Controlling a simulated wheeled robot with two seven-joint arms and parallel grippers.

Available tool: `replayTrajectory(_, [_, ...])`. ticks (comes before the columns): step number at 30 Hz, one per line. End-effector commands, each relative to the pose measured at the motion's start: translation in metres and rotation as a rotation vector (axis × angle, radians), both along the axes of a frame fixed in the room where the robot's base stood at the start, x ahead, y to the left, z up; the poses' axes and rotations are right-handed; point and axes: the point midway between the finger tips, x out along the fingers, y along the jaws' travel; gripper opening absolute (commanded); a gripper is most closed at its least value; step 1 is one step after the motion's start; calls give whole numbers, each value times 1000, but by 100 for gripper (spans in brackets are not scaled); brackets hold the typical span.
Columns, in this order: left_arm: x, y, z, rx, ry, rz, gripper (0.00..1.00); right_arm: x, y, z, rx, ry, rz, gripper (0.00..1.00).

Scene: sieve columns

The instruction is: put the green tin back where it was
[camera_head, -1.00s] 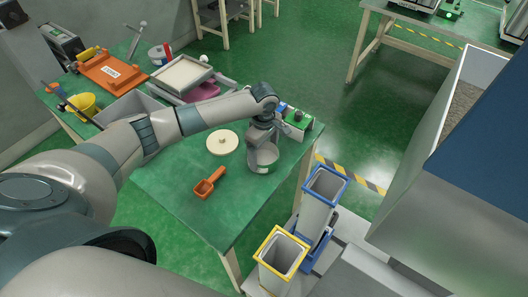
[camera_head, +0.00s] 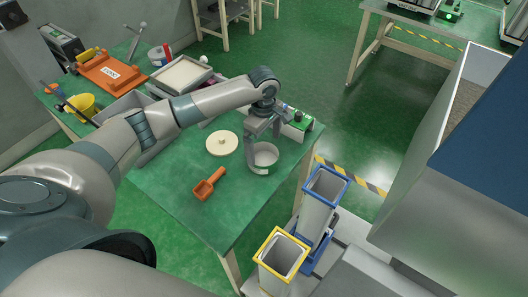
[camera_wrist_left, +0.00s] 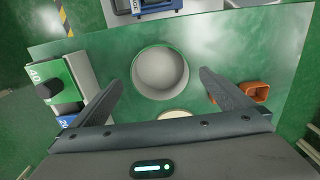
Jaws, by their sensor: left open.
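The tin (camera_head: 264,160) stands upright on the green table (camera_head: 180,180), near its right edge; its open mouth and pale grey inside show, with a thin green edge in the left wrist view (camera_wrist_left: 160,74). My left gripper (camera_head: 262,137) is open just above and behind the tin, its fingers apart. In the left wrist view the two spread fingers (camera_wrist_left: 160,92) lie to either side of the tin, with gaps between. My right gripper is not in view.
A cream round lid (camera_head: 222,143) and an orange scoop (camera_head: 208,184) lie left of the tin. A green-topped device (camera_head: 297,124) stands behind it. Blue-rimmed (camera_head: 322,200) and yellow-rimmed (camera_head: 283,252) columns stand to the front right. The table's front part is clear.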

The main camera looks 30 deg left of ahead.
Motion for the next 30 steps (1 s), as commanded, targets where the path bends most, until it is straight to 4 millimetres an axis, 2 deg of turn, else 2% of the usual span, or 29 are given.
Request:
replayTrajectory(6, [0,1,38,0,-2,0,100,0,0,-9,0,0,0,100])
replayTrajectory(12, [0,1,63,1,-1,0,100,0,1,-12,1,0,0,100])
replayTrajectory(18, [-1,1,71,0,1,1,100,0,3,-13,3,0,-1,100])
replayTrajectory(30, [0,1,71,0,1,0,100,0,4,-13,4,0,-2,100])
